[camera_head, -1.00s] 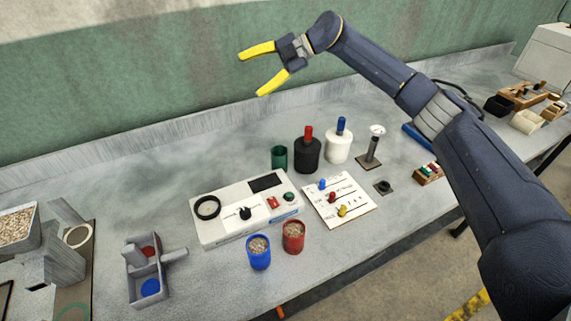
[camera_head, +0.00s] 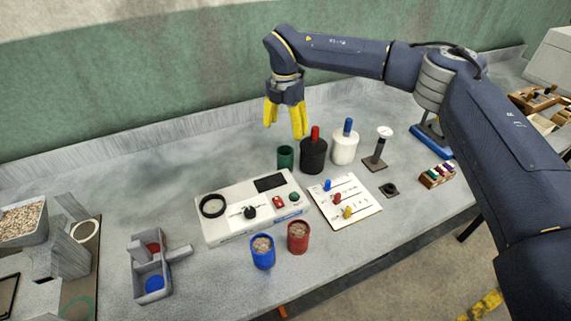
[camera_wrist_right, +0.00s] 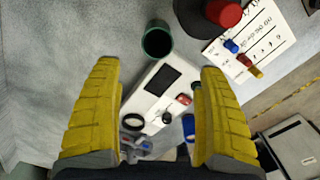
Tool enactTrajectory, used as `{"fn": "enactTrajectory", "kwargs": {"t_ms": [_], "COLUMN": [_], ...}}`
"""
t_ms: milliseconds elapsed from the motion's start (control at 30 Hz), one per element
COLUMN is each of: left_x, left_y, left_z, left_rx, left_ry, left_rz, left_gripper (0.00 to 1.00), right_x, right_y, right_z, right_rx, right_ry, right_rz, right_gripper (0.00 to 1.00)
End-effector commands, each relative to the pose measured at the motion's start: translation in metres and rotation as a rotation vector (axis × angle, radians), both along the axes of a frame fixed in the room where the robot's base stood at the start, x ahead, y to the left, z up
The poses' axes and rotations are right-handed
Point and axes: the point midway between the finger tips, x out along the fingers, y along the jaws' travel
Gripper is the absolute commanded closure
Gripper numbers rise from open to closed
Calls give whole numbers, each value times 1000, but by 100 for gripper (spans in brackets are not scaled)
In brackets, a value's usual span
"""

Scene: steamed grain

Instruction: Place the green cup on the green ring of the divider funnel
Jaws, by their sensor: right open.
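The green cup (camera_head: 285,157) stands upright on the grey bench behind the white device. In the right wrist view the green cup (camera_wrist_right: 157,42) shows from above, its opening facing the camera, a little beyond the fingertips. My right gripper (camera_head: 285,129) points down above the cup, apart from it, with its yellow fingers spread and nothing between them; it also frames the right wrist view (camera_wrist_right: 158,72). The divider funnel (camera_head: 62,252) is grey and stands at the far left. A green ring (camera_head: 66,302) lies on the brown board at the lower left, partly cut off. My left gripper is out of view.
A black bottle with a red top (camera_head: 314,155) stands close right of the cup, and a white bottle (camera_head: 345,147) beyond it. The white device (camera_head: 237,222) is in front. Filled blue (camera_head: 262,256) and red (camera_head: 298,240) cups stand nearer. The bench left of the cup is clear.

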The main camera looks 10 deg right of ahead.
Motion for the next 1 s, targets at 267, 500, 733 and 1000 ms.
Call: {"fn": "enactTrajectory", "kwargs": {"t_ms": [267,500,733,1000], "left_x": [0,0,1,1], "left_y": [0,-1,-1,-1], "left_z": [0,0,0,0], "left_rx": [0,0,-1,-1], "left_ry": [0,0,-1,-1], "left_rz": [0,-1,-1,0], "left_gripper": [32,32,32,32], "right_x": [0,0,1,4], "right_y": [0,1,1,2], "right_z": [-49,-70,-76,-102], "right_rx": [2,2,2,2], "right_ry": [2,1,1,2], "right_rz": [1,1,1,1], "right_gripper": [24,24,24,24]}}
